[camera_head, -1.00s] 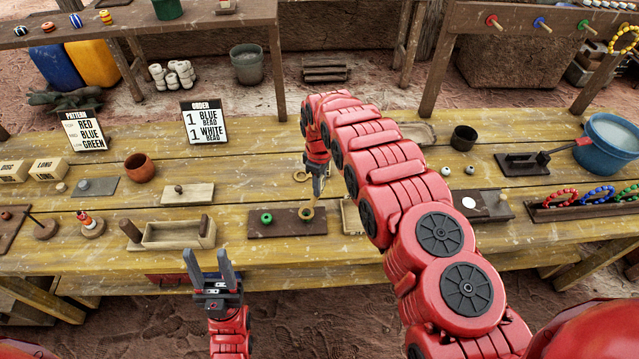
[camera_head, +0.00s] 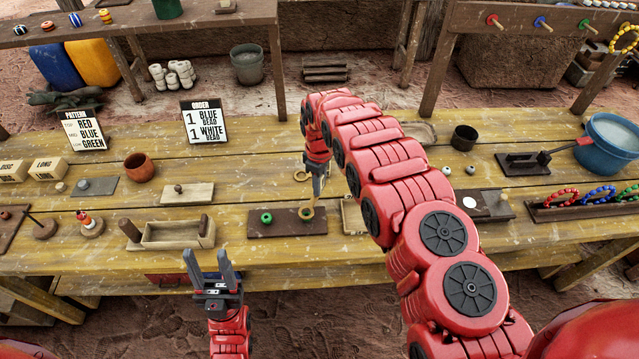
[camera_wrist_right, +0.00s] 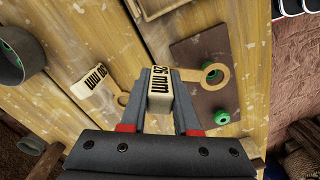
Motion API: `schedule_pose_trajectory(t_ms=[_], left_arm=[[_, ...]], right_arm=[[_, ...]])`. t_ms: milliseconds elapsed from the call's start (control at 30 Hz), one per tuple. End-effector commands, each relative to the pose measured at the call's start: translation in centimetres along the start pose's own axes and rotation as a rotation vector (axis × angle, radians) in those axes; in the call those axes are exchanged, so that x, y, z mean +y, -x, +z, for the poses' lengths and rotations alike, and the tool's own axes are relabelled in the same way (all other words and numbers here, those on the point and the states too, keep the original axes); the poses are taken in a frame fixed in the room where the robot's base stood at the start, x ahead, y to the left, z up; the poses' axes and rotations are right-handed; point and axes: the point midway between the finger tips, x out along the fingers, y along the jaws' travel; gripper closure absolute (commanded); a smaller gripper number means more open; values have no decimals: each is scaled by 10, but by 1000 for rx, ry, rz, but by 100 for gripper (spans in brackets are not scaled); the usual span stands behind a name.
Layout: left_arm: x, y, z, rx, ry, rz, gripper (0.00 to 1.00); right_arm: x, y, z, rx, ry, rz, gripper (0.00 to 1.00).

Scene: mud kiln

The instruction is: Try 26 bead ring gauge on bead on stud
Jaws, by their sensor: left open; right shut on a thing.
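My right gripper (camera_wrist_right: 162,100) is shut on the pale handle of the 26 mm ring gauge (camera_wrist_right: 160,84). The gauge's tan ring reaches over the dark stud board (camera_wrist_right: 205,45); it also shows in the head view (camera_head: 306,213). In the wrist view a green bead (camera_wrist_right: 211,70) shows at the ring's opening. I cannot tell whether the ring is down around it or above it. A second green bead (camera_head: 266,217) sits at the board's left. My left gripper (camera_head: 208,272) is open and empty in front of the table.
Another marked ring gauge (camera_wrist_right: 92,82) lies behind the board. A wooden tray (camera_head: 178,234) stands to the left. An order sign (camera_head: 203,121) and a brown bowl (camera_head: 139,168) stand further back. My right arm covers part of the table.

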Motion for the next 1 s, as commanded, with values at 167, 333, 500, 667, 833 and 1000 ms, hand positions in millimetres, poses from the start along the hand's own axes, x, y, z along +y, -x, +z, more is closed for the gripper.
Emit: schedule_pose_trajectory(t_ms=[167,333,500,667,833,1000], left_arm=[[0,0,0,0,0,0,50],[0,1,0,0,0,0,50],[0,2,0,0,0,0,50],[0,4,1,0,0,0,50],[0,5,1,0,0,0,50],[0,6,1,0,0,0,50]], right_arm=[[0,0,0,0,0,0,100],[0,-1,0,0,0,0,100],[0,-4,0,0,0,0,100],[0,-6,0,0,0,0,100],[0,-9,0,0,-1,0,100],[0,-11,0,0,-1,0,100]])
